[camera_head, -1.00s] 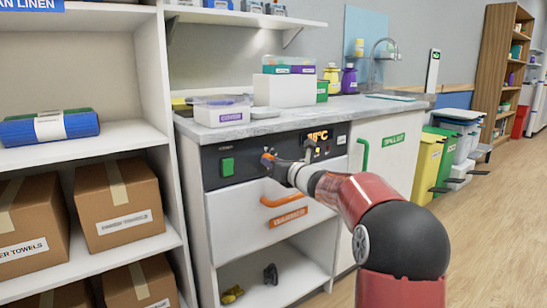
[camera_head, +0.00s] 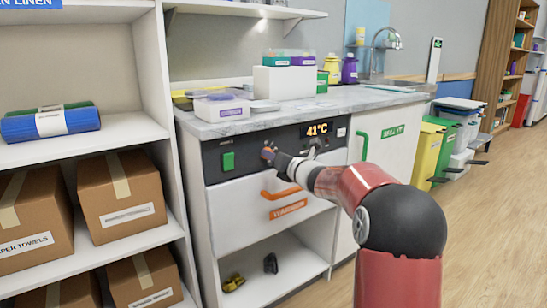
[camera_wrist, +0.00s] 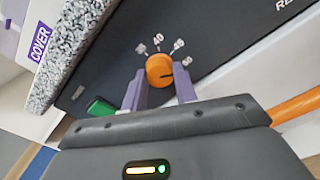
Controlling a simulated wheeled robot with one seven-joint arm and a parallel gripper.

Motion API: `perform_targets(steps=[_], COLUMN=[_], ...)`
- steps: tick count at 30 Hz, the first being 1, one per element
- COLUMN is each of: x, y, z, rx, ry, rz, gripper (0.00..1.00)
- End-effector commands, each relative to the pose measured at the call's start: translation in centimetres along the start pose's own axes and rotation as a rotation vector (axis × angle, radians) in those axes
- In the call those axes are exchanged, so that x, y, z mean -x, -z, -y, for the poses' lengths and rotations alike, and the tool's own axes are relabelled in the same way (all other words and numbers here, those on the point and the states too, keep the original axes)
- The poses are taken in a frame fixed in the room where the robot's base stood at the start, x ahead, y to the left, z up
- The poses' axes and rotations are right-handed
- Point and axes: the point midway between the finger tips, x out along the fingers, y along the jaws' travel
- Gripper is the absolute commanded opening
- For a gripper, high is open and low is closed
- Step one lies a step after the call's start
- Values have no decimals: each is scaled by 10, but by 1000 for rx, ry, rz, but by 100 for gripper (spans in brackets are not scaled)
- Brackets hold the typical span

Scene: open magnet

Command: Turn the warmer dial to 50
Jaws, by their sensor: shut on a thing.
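The orange warmer dial (camera_wrist: 159,70) sits on the dark control panel (camera_wrist: 210,45) in the wrist view, with small white scale marks around it; 40 is legible above it. My gripper (camera_wrist: 160,80) has one finger on either side of the dial and is shut on it. In the head view my gripper (camera_head: 270,155) is at the panel front and mostly hides the dial. The orange display (camera_head: 317,130) to its right reads 41°C. The warmer drawer (camera_head: 240,215) with its orange handle is shut below.
A green switch (camera_head: 228,161) is left of the dial, and also shows beside my left finger in the wrist view (camera_wrist: 100,107). A covers box (camera_head: 221,107) stands on the countertop (camera_head: 265,122) above. A shelf with cartons (camera_head: 120,200) is at left. Open floor lies at right.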

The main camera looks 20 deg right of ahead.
Motion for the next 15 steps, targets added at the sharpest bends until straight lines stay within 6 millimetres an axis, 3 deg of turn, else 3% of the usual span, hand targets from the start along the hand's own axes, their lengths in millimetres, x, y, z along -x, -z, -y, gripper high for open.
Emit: perform_targets(steps=[3,4,8,15], x=[0,0,0,0], y=[2,2,2,1], z=[2,2,1,0], rx=[-1,-1,0,1], ry=[3,3,2,1], rz=[-4,-4,-3,-1], gripper=[6,33,50,50])
